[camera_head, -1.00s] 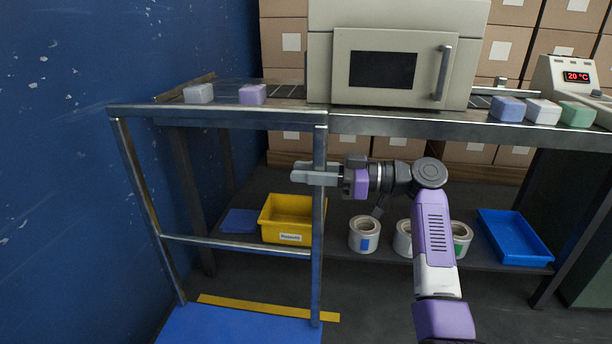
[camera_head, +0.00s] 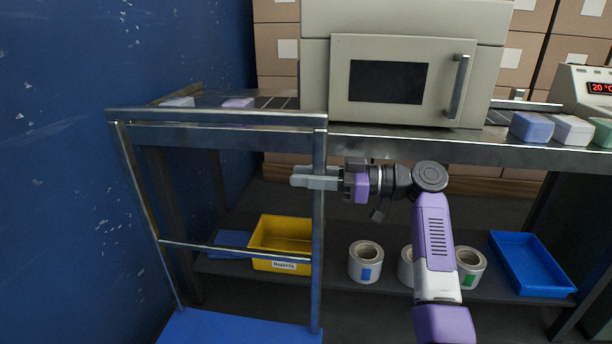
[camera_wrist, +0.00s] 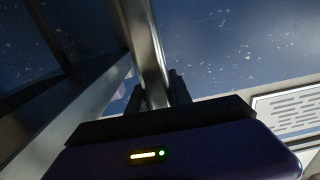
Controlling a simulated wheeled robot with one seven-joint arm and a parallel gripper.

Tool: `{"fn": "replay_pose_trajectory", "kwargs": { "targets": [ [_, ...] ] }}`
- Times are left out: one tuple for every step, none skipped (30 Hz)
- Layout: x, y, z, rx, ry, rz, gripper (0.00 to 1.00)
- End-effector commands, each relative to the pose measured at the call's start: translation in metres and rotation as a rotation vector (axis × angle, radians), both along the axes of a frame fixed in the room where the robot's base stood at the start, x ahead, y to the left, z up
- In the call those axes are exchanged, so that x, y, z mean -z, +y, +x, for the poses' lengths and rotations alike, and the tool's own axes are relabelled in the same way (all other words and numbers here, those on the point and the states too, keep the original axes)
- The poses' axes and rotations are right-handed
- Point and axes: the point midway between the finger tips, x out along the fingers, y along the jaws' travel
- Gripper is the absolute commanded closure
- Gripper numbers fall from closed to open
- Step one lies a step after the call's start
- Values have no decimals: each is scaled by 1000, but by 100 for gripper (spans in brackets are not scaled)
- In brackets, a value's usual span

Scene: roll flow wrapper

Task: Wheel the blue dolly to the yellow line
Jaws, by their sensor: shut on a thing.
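The blue dolly (camera_head: 240,330) stands at the lower left in the head view, with its blue deck cut by the bottom edge. Its upright metal frame (camera_head: 225,116) has a top bar, a lower cross bar and two posts. My gripper (camera_head: 316,178) is shut on the frame's right post, a little below the top bar. In the wrist view the metal post (camera_wrist: 148,50) runs up from between the fingers (camera_wrist: 160,92). The yellow line does not show in the head view now.
A metal bench (camera_head: 420,143) with a wrapping machine (camera_head: 400,75) stands just beyond the dolly. Its lower shelf holds a yellow bin (camera_head: 283,235), several rolls (camera_head: 365,262) and a blue tray (camera_head: 530,262). A blue wall (camera_head: 60,170) runs close along the left.

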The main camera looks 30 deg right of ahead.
Motion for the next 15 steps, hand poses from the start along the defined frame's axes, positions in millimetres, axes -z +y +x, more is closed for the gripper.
{"fn": "replay_pose_trajectory", "kwargs": {
  "targets": [
    [-1, -7, 4, 24, -1, 1, 100],
    [-1, -7, 4, 24, -1, 1, 72],
    [-1, -7, 4, 24, -1, 1, 65],
    [-1, -6, 4, 23, -1, 1, 59],
    [-1, -6, 4, 22, -1, 1, 53],
    [-1, -6, 4, 21, -1, 1, 53],
    [-1, -5, 4, 20, -1, 1, 53],
    [-1, -5, 3, 19, -1, 1, 53],
    [-1, -5, 3, 18, -1, 1, 53],
    [-1, -4, 3, 17, -1, 1, 53],
    [-1, -4, 3, 17, -1, 1, 53],
    [-1, -4, 3, 16, -1, 1, 53],
    [-1, -4, 3, 15, -1, 1, 53],
    [-1, -4, 3, 15, -1, 1, 53],
    [-1, -5, 2, 15, -1, 1, 53]
  ]
}}
